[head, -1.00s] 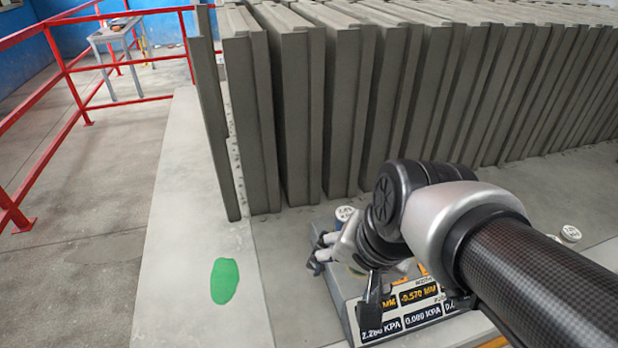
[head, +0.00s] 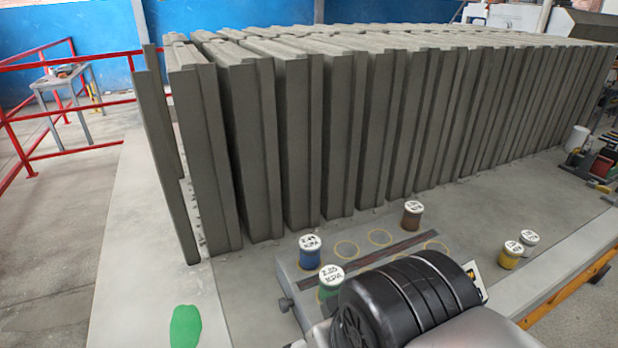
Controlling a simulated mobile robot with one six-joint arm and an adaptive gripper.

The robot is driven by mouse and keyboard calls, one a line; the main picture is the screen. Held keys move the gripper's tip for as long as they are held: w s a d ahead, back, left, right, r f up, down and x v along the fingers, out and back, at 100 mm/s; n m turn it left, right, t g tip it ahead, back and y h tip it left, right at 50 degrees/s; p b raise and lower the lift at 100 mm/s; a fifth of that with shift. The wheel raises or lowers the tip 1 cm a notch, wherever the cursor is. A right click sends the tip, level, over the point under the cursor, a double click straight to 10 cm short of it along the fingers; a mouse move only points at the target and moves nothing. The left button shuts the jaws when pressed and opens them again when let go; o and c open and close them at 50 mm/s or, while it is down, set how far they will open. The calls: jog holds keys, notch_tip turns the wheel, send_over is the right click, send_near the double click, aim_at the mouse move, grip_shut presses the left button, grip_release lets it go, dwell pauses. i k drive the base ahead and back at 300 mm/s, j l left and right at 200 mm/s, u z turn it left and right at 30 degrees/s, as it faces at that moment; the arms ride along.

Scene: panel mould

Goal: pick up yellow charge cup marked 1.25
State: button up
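The yellow charge cup (head: 510,260) stands upright on the grey table to the right, with a white lid. The lid's marking is too small to read. A grey cup (head: 529,243) stands close behind it, partly overlapped by it. My arm's dark joint fills the bottom middle, left of the yellow cup. My gripper cannot be made out in the head view.
A grey block (head: 290,270) with yellow rings carries blue (head: 309,256), green (head: 328,294) and brown (head: 411,219) cups. Tall grey panels (head: 290,150) stand in a row behind. Tools (head: 600,165) lie far right. Table between block and yellow cup is clear.

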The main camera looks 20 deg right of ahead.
aim_at(511, 254)
jog(key=z, duration=2.1)
jog(key=i+l+u, duration=0.3)
jog(key=i+l, duration=0.25)
jog(key=i+l+u, duration=0.1)
jog(key=i+l, duration=0.25)
jog(key=i+l+u, duration=0.3)
jog(key=i+l, duration=0.2)
jog(key=l, duration=0.2)
jog(key=i+l+u, duration=0.15)
jog(key=l, duration=0.25)
jog(key=i+l+u, duration=0.15)
jog(key=i+l, duration=0.15)
jog(key=l, duration=0.15)
jog(key=i+l+u, duration=0.1)
jog(key=l, duration=0.35)
jog(key=i, duration=0.1)
